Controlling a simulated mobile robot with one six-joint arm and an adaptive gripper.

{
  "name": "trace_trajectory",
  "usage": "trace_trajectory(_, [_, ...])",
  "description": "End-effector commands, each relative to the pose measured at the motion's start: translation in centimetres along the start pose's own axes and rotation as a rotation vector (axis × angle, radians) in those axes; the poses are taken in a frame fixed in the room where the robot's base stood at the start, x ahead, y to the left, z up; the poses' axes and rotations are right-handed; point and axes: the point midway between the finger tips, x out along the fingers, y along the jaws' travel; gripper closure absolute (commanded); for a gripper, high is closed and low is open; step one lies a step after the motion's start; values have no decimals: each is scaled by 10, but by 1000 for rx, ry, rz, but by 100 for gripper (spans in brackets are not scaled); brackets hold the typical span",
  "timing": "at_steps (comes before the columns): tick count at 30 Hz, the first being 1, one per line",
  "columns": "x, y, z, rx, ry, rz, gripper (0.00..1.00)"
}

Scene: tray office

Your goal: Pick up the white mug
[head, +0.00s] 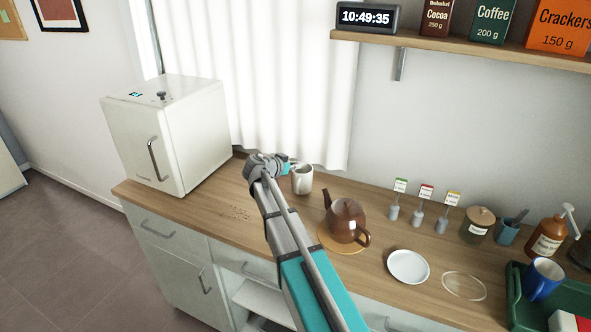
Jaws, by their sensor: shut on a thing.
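The white mug (303,182) is upright at the back of the wooden counter, in front of the curtain and left of the brown teapot (345,219). My gripper (292,168) is at the mug's upper left side and is shut on it. The fingers are small and partly hidden by my wrist, so the exact grip does not show. I cannot tell whether the mug's base touches the counter.
A small white fridge (170,135) stands at the counter's left. The teapot rests on a round mat (327,238). A white saucer (408,267), a clear dish (463,286) and a green tray (515,300) holding a blue mug (543,279) lie right. Crumbs (236,213) lie left of my arm.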

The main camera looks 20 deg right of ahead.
Motion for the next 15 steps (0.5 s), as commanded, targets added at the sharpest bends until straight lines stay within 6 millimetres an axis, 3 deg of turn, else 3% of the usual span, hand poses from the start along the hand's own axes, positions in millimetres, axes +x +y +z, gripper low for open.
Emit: trace_trajectory(15, [-17, 3, -35, -1, 1, 0, 100])
